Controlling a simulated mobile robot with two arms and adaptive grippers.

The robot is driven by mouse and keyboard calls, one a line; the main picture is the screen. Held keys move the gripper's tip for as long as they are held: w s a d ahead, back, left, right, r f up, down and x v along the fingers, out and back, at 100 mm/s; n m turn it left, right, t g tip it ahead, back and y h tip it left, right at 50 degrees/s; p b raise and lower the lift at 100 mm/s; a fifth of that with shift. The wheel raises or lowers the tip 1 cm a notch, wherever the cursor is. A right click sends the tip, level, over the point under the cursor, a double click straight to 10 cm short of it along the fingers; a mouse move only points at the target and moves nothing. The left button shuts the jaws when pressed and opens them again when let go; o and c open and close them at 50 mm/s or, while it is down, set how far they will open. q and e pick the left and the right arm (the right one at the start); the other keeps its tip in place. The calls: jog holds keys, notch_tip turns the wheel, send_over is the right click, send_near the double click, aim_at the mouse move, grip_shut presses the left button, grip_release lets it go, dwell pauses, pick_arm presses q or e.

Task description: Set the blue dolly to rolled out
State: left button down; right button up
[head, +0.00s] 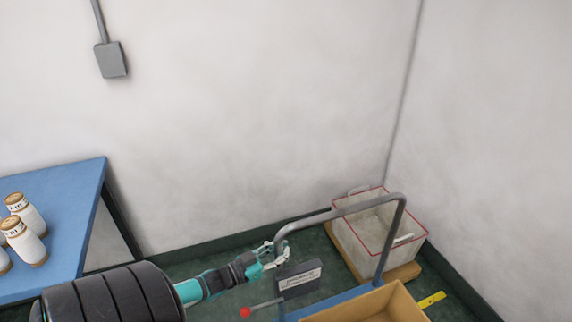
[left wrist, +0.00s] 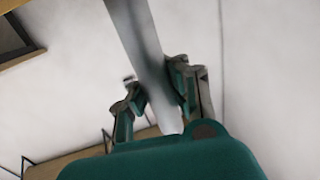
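The blue dolly (head: 338,300) is at the bottom of the head view, cut off by the frame edge. Its blue edge and its grey bent-tube handle (head: 350,209) show. My left gripper (head: 279,252) is at the left, lower end of the handle. In the left wrist view the grey handle tube (left wrist: 146,55) runs between the two fingers of my left gripper (left wrist: 157,92), which press against it from both sides. My right gripper is in neither view.
An open tan box (head: 365,305) sits on the dolly. Behind it a white, red-rimmed bin (head: 368,232) stands in the corner. A dark labelled plate (head: 299,278) and a red-knobbed lever (head: 245,312) are near my gripper. A blue table (head: 75,215) with several yarn cones stands left.

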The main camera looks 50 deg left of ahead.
pick_arm(q)
jog(key=c, duration=1.8)
grip_release()
jog(key=shift+s+f, duration=0.4)
jog(key=shift+s, duration=0.25)
jog(key=o, duration=0.5)
jog(key=shift+s+a+r, duration=0.25)
jog(key=shift+s+r, duration=0.1)
jog(key=shift+s, duration=0.3)
jog(key=shift+c, duration=0.2)
jog(key=shift+o, duration=1.2)
jog(key=shift+r, duration=0.1)
jog(key=shift+w, duration=0.5)
jog(key=s, duration=0.4)
jog(key=s+a, duration=0.1)
jog(key=s, duration=0.3)
jog(key=s+a, duration=0.1)
jog(key=s, duration=0.3)
jog(key=shift+a, duration=0.1)
